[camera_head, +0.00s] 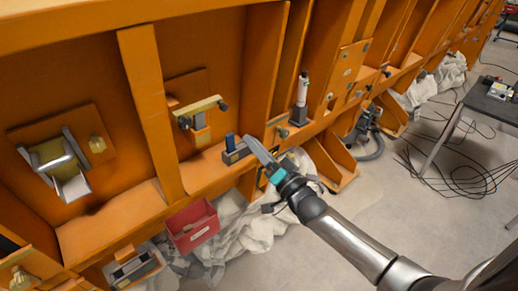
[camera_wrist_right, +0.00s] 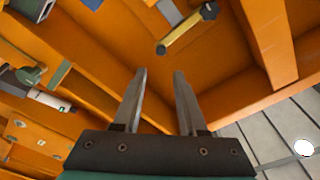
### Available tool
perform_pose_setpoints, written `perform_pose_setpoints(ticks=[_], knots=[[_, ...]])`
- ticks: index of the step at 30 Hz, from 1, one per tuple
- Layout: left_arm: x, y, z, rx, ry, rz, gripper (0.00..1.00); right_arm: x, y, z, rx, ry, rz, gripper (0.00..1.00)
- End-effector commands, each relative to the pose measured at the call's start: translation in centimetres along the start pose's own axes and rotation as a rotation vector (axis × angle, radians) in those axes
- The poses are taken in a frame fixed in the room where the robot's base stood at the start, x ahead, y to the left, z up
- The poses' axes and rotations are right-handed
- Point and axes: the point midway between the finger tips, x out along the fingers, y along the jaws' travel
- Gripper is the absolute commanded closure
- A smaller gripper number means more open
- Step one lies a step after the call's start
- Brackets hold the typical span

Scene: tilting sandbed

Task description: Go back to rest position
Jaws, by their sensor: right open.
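My right gripper (camera_head: 258,150) reaches in from the lower right in the head view, at the lower ledge of the orange frame. In the right wrist view its two fingers (camera_wrist_right: 157,95) stand apart with nothing between them. A small grey block with a blue piece (camera_head: 232,146) sits on the ledge just left of the fingertips; I cannot tell whether they touch. A white and dark cylinder (camera_head: 301,92) stands upright on the ledge to the right, and it also shows in the right wrist view (camera_wrist_right: 46,97). My left gripper does not show.
The orange frame (camera_head: 148,100) has upright ribs and carries a yellow bar fixture (camera_head: 198,112) and a metal-handled bracket (camera_head: 57,162). A red bin (camera_head: 191,226) hangs below the ledge. A dark table (camera_head: 492,103) and loose cables (camera_head: 455,172) are at the right.

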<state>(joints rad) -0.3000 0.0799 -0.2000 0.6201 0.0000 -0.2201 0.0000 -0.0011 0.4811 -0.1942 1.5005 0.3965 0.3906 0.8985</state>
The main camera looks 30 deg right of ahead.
Motion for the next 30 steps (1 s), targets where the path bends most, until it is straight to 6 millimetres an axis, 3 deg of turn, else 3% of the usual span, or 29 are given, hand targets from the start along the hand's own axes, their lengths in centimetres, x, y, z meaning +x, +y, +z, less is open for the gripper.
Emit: perform_pose_setpoints(ticks=[6,23,26,30], knots=[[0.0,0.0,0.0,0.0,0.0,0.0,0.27,-1.3,0.0,0.0,0.0,-0.001,0.0,0.59],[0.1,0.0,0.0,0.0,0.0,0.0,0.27,-1.4,0.3,0.3,-0.003,-0.004,0.007,0.59],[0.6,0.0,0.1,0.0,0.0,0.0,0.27,-2.3,2.2,1.9,-0.03,-0.031,0.053,0.59],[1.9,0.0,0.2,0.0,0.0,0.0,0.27,-5.6,7.9,7.1,-0.121,-0.135,0.196,0.59]])
